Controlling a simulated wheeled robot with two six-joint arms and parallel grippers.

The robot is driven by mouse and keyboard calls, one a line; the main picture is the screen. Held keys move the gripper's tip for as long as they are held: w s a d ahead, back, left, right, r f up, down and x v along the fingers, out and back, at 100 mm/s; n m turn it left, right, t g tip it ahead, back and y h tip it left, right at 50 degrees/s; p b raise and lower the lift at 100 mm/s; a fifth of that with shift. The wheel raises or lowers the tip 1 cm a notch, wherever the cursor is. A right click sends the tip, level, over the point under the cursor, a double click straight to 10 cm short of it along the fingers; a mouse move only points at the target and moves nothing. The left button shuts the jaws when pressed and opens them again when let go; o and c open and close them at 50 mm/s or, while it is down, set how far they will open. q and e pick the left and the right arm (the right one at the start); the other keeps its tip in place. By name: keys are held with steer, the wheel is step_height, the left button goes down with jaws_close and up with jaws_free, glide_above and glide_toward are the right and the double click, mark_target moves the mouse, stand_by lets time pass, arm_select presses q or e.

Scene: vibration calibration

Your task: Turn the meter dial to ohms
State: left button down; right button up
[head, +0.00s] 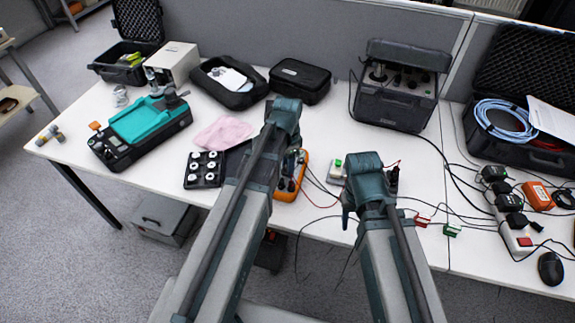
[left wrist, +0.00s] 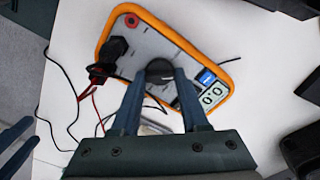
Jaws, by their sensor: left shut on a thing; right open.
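The orange-rimmed meter (head: 304,161) lies on the white table, mostly hidden behind my left arm in the head view. In the left wrist view the meter (left wrist: 226,92) shows a grey face, a small lit display (left wrist: 212,95) and plugged leads. My left gripper (left wrist: 160,78) is shut on the dark round dial (left wrist: 159,68) at the middle of the meter. The dial's pointer and markings cannot be read. My right gripper (head: 352,215) is over the table to the right of the meter; its fingertips are hard to make out.
Red and black leads run from the meter across the table. A black tray of round parts (head: 204,169) and a pink cloth (head: 222,133) lie left of it. A teal-topped device (head: 145,125) stands further left. Chargers and a power strip (head: 517,236) crowd the right.

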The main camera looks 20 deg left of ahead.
stand_by(0.3)
arm_select(q)
steer(key=shift+c, duration=2.1)
jaws_free()
steer(key=shift+r, duration=0.15)
arm_select(e)
steer(key=shift+r, duration=0.15)
arm_select(q)
step_height(320, 180, up, 14)
steer(key=p, duration=1.4)
steer(key=shift+f, duration=0.25)
arm_select(e)
step_height(320, 180, up, 14)
steer(key=shift+f, duration=0.2)
